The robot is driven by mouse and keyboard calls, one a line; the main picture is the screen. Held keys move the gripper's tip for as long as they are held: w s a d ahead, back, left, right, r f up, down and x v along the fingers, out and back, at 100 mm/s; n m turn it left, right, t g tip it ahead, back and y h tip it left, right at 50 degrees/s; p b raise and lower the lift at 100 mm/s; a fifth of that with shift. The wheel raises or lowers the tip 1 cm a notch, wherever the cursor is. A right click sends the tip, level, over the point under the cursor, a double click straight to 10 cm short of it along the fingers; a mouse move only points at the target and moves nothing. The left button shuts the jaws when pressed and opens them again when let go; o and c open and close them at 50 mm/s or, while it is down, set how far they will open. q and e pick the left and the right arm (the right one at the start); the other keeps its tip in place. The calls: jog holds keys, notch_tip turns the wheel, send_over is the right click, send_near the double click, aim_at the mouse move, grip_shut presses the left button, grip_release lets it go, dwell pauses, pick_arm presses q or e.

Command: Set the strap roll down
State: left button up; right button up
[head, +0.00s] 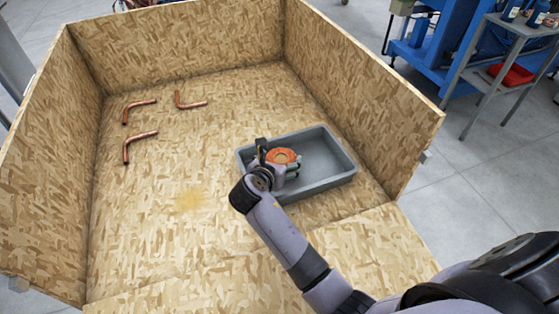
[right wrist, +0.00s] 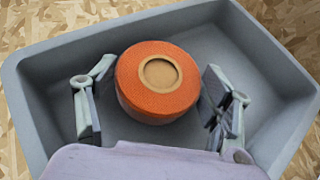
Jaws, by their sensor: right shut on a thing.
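The strap roll (head: 284,156) is an orange ring with a tan core, its flat face turned up. It also shows large in the right wrist view (right wrist: 140,90). My right gripper (head: 279,160) is shut on it, with one finger on each side of the roll in the right wrist view (right wrist: 160,92). The roll is inside the outline of the grey tray (head: 335,155), toward its left end in the head view. I cannot tell whether its underside touches the tray floor. My left gripper is not in view.
The tray stands in a large open chipboard crate (head: 210,35), near its right wall. Several bent copper tubes (head: 141,146) lie apart at the crate's far left. The crate floor between tubes and tray is clear. A grey cart (head: 520,55) stands outside at the upper right.

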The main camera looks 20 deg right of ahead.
jog(key=o, duration=1.4)
jog(key=shift+s+a+r+p, duration=0.1)
jog(key=shift+r+p, duration=0.15)
jog(key=shift+p, duration=0.05)
jog(key=p+v, duration=0.9)
jog(key=v, duration=0.1)
jog(key=shift+r+p, duration=0.1)
jog(key=shift+p, duration=0.25)
jog(key=shift+p+v, duration=0.55)
jog(key=shift+v, duration=0.2)
jog(key=shift+s, duration=0.1)
